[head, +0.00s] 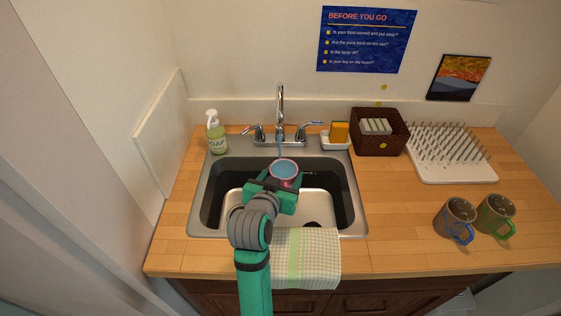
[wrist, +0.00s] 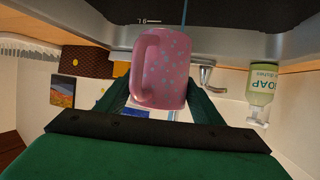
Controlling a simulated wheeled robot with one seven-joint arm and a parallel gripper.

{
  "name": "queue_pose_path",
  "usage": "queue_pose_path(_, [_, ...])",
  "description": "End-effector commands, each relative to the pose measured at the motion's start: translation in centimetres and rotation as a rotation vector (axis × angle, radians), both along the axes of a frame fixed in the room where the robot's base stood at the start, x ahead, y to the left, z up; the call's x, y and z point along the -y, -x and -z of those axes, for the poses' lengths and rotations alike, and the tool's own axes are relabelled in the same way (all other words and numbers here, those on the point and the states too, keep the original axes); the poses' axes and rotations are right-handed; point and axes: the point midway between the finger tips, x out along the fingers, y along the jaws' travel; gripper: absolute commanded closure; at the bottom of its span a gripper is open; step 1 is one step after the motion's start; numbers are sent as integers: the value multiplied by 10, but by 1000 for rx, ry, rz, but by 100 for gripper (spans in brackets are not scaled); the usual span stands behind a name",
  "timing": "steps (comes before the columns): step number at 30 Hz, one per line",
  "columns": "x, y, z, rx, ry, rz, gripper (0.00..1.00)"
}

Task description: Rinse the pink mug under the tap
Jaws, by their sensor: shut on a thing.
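The pink mug (head: 284,179) is over the sink (head: 207,205), beneath the spout of the chrome tap (head: 281,98). It also shows in the wrist view (wrist: 172,70), pink with pale blue spots, its handle on the left side. My gripper (head: 283,188) is shut on the mug, with a green finger on either side of it in the wrist view (wrist: 160,100). A thin blue stream of water (head: 280,149) runs down from the spout to the mug. The mug's mouth faces up in the head view and looks blue inside.
A soap bottle (head: 216,132) stands left of the tap. A yellow sponge in a white dish (head: 335,142), a brown basket (head: 381,147) and a white drying rack (head: 455,174) are to the right. A checked towel (head: 306,258) hangs over the front edge.

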Motion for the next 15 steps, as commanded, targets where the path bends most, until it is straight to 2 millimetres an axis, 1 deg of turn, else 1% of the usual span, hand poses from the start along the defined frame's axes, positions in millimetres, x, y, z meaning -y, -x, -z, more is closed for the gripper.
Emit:
queue_pose_path(3, [1, 6, -7, 5, 0, -1, 79])
queue_pose_path(15, [3, 26, -23, 5, 0, -1, 79])
